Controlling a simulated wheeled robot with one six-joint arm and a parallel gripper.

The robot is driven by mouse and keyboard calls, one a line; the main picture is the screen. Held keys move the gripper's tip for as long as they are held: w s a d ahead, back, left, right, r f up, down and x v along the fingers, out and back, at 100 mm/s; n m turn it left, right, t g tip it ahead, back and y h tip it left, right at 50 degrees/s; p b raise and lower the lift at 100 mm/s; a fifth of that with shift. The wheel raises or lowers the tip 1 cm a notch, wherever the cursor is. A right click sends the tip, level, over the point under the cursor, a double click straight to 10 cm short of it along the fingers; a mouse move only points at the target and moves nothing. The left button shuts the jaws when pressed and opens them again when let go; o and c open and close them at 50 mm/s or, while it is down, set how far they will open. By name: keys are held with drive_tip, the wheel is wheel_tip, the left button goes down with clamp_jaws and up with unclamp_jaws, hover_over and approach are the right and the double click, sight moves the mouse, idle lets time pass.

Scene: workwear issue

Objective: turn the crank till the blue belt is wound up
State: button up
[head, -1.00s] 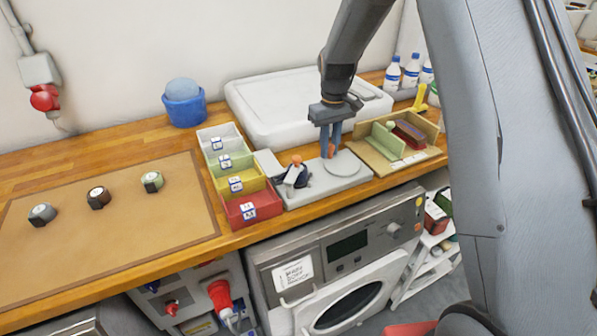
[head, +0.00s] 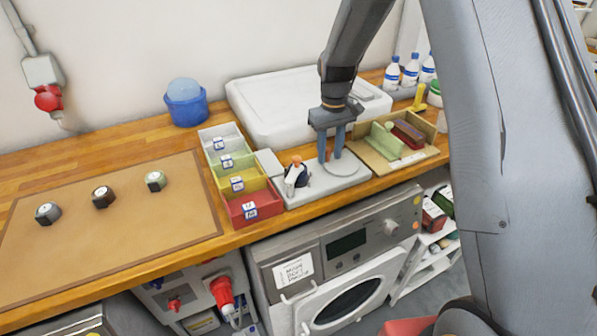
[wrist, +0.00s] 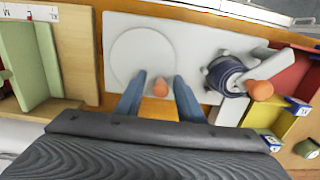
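The winder's grey base plate (head: 345,183) lies on the bench; it also shows in the wrist view (wrist: 190,30). A pale round disc (wrist: 142,55) is on it, with an upright orange knob (wrist: 160,88) at its edge. A dark blue belt coil (wrist: 227,72) sits on the spool beside the disc; it shows small in the head view (head: 302,178). I see no loose length of blue belt. A grey lever with a second orange knob (wrist: 260,90) is next to the coil. My gripper (wrist: 159,84) is open, its fingers either side of the disc's knob, with gaps visible.
White, green, yellow and red labelled bins (head: 257,204) stand left of the winder. A wooden tray (head: 375,158) with green and dark red pieces is close on the right. A white case (head: 262,118) lies behind. Several rolls sit on the brown mat (head: 110,240).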

drive_tip(key=shift+w+a+r+p, duration=0.1)
drive_tip(key=shift+r+p, duration=0.75)
drive_tip(key=shift+r, duration=0.9)
drive_tip(key=shift+w+a+r+p, duration=0.1)
drive_tip(key=shift+r+p, duration=0.75)
drive_tip(key=shift+r, duration=0.9)
drive_tip(key=s+d+f+m+b, duration=0.1)
drive_tip(key=s+d+f+b, duration=0.1)
drive_tip(key=s, duration=0.6)
drive_tip(key=s+d+f+m+t+b, duration=0.1)
drive_tip(key=s+b, duration=0.3)
drive_tip(key=s, duration=0.4)
drive_tip(key=s+d+f+m+b, duration=0.2)
drive_tip(key=s+b, duration=0.2)
drive_tip(key=s, duration=0.5)
drive_tip(key=shift+d+f+t, duration=0.3)
drive_tip(key=shift+d, duration=0.05)
